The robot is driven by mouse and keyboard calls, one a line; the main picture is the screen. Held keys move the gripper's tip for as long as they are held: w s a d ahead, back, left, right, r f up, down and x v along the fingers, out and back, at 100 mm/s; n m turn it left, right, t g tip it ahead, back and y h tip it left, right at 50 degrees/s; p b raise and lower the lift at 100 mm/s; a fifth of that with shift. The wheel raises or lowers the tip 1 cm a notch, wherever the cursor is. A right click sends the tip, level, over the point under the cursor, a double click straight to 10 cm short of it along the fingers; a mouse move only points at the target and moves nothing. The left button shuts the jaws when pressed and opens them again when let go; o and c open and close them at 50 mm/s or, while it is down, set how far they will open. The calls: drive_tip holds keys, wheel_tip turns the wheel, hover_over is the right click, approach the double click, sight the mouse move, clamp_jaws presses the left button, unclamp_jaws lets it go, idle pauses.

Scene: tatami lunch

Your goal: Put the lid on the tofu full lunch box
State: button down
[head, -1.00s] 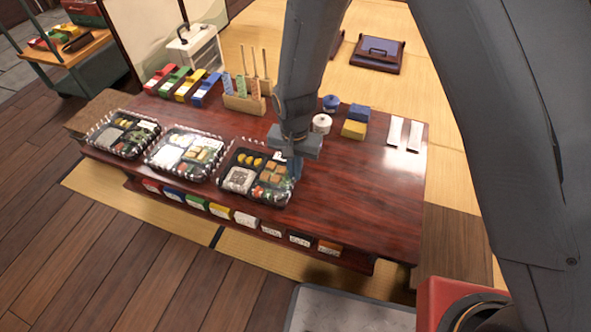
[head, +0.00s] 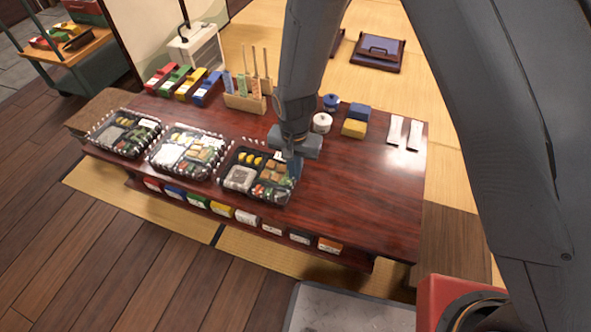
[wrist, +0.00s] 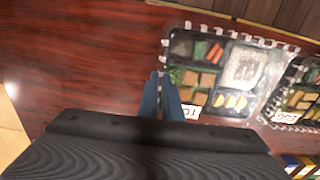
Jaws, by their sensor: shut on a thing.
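The tofu lunch box (head: 262,180) is the rightmost of the boxes along the table's front edge, a black compartment tray with brown tofu pieces, rice, yellow slices and vegetables. In the wrist view the box (wrist: 207,75) lies right of my fingers, its white label partly hidden. My gripper (head: 296,170) is at the box's right side, shut. The fingertips (wrist: 161,78) close on a thin clear edge, which looks like the lid's. The clear lid (wrist: 235,34) shows mainly as a pale checked rim around the box. I cannot tell whether it is seated.
Two other filled boxes, the middle one (head: 187,152) and the left one (head: 124,134), stand to the left. Behind are a wooden holder (head: 245,102), a white pot (head: 321,123) and blue and yellow blocks (head: 355,127).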

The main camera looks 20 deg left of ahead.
drive_tip(key=shift+f+p, duration=0.35)
drive_tip(key=shift+f, duration=0.75)
idle(1.7)
drive_tip(key=c, duration=1.3)
unclamp_jaws()
drive_tip(key=shift+r, duration=0.15)
drive_tip(key=shift+r+p, duration=3.25)
drive_tip(key=shift+r, duration=0.65)
